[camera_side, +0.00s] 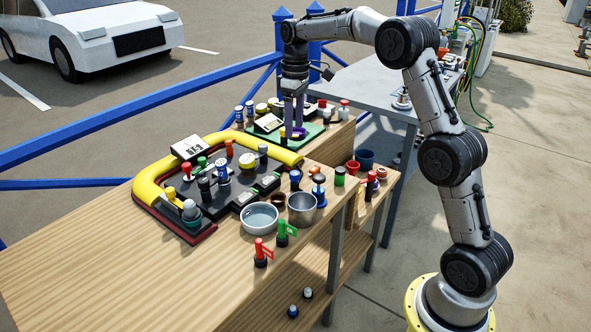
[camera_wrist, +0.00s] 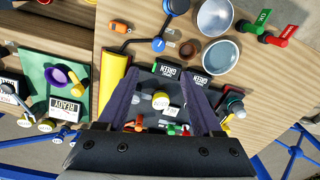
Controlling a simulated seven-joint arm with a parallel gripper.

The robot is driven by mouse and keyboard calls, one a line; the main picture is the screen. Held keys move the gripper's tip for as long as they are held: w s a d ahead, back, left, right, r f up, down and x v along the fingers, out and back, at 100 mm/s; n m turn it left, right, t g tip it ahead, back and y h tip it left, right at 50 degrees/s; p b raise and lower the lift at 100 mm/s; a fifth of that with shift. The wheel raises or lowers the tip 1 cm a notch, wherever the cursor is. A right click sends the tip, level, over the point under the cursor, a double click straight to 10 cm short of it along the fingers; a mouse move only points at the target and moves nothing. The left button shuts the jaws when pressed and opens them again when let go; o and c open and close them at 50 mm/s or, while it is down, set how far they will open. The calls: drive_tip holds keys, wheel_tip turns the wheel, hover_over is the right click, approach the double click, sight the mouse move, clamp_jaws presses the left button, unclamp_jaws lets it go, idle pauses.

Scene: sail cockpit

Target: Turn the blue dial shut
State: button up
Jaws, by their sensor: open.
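In the wrist view my gripper (camera_wrist: 160,80) frames part of the black panel. Nothing is held. The dial's setting cannot be read.
The black panel (camera_side: 238,198) with a yellow bumper (camera_side: 150,190) carries several coloured knobs. Two metal bowls (camera_side: 259,218) (camera_side: 301,209) and red (camera_side: 262,253) and green (camera_side: 283,233) levers stand in front. The green board (camera_side: 310,131) holds a purple ring. The tabletop's left is clear.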

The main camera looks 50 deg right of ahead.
sight(296, 173)
wheel_tip(296, 173, down, 15)
drive_tip(key=shift+s+d+r, duration=0.1)
idle(0.4)
clamp_jaws()
idle(0.4)
